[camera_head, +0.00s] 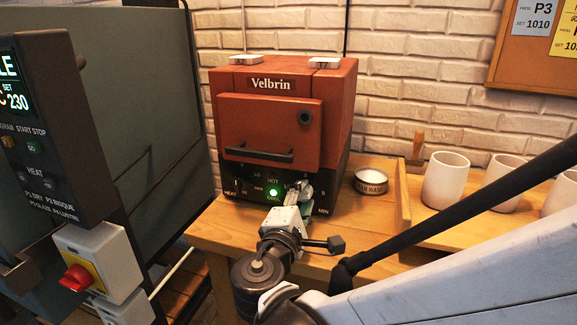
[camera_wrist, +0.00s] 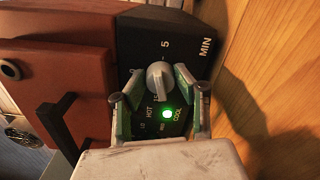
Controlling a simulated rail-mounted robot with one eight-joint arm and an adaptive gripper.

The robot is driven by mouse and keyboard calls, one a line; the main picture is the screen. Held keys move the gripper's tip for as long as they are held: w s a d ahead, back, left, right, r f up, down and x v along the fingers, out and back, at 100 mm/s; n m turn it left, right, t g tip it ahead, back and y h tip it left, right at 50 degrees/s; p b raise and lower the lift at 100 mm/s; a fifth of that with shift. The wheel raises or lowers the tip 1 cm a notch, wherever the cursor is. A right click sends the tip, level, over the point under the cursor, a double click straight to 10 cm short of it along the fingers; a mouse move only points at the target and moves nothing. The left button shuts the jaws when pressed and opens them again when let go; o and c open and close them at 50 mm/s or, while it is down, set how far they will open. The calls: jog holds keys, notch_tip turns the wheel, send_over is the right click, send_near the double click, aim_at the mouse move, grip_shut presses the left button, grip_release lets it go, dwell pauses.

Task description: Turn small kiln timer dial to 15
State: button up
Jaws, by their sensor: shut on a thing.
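The small red-brown kiln (camera_head: 270,110) marked Velbrin stands on the wooden table, with a black control panel below its door. In the wrist view its grey timer dial (camera_wrist: 157,80) sits on the black panel (camera_wrist: 140,42) near the marks 5 and MIN. My gripper (camera_wrist: 160,73) has its green-padded fingers either side of the dial and is shut on it. In the head view my gripper (camera_head: 301,188) reaches the panel's right part and hides most of the dial. I cannot read which number the dial points to.
A green lamp (camera_wrist: 168,114) is lit beside COOL, close to my fingers. A round tin (camera_head: 370,182) stands right of the kiln, then a wooden tray edge (camera_head: 403,208) and white cups (camera_head: 445,180). A large grey kiln (camera_head: 140,90) fills the left.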

jog(key=m, duration=0.4)
jog(key=shift+f+m, duration=0.1)
jog(key=shift+m, duration=0.2)
jog(key=m, duration=1)
jog(key=shift+a+f, duration=0.1)
jog(key=m, duration=0.4)
jog(key=shift+m, duration=0.3)
jog(key=m, duration=0.4)
jog(key=shift+w+a, duration=0.1)
jog(key=shift+a, duration=0.05)
jog(key=m, duration=0.9)
jog(key=shift+a+m, duration=0.1)
jog(key=shift+m, duration=0.2)
jog(key=m, duration=0.4)
jog(key=shift+m, duration=0.3)
